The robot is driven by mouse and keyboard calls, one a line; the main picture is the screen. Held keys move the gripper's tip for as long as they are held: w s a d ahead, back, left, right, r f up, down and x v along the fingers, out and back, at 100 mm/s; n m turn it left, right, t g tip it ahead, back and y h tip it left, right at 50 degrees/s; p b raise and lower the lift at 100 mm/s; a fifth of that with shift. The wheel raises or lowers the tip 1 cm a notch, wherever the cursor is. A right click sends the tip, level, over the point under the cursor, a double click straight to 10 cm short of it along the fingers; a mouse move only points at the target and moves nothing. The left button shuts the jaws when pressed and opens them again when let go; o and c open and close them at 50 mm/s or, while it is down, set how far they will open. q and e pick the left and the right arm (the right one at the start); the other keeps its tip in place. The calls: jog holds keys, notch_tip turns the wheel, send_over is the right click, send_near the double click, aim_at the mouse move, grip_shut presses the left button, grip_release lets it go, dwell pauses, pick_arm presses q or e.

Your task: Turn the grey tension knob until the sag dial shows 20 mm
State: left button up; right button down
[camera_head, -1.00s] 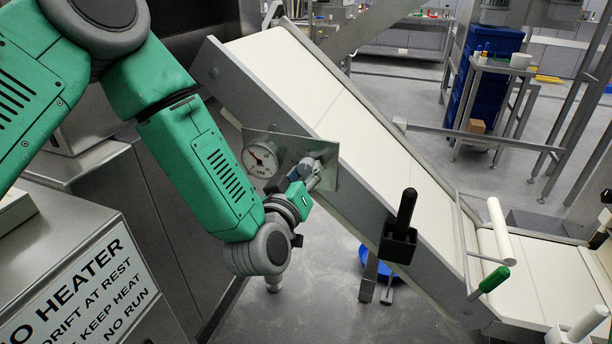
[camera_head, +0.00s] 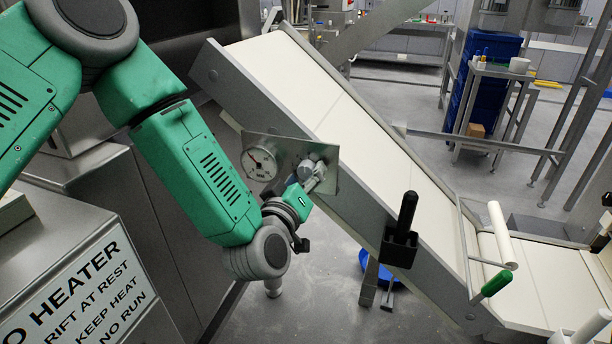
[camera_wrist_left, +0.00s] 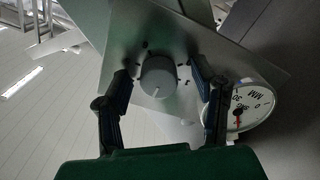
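The grey tension knob (camera_wrist_left: 158,76) is on a metal plate (camera_head: 284,146) at the side of the sloping conveyor. In the left wrist view it sits between the two dark fingers of my left gripper (camera_wrist_left: 160,84), with a gap showing on both sides. The gripper is open around the knob. In the head view my left gripper (camera_head: 314,174) is at the plate and partly covers the knob. The round white sag dial (camera_head: 260,163) is left of the knob. It also shows in the left wrist view (camera_wrist_left: 262,101), partly covered by a finger; I cannot read its value surely.
The white conveyor belt (camera_head: 350,115) slopes down to the right. A black handle in a holder (camera_head: 400,242) is mounted on its side, right of the plate. A steel cabinet with a heater sign (camera_head: 85,290) stands at lower left. Open floor shows below the plate.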

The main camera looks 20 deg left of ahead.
pick_arm(q)
jog(key=shift+s, duration=0.2)
jog(key=s, duration=1.1)
jog(key=shift+s+a, duration=0.2)
jog(key=shift+a, duration=0.05)
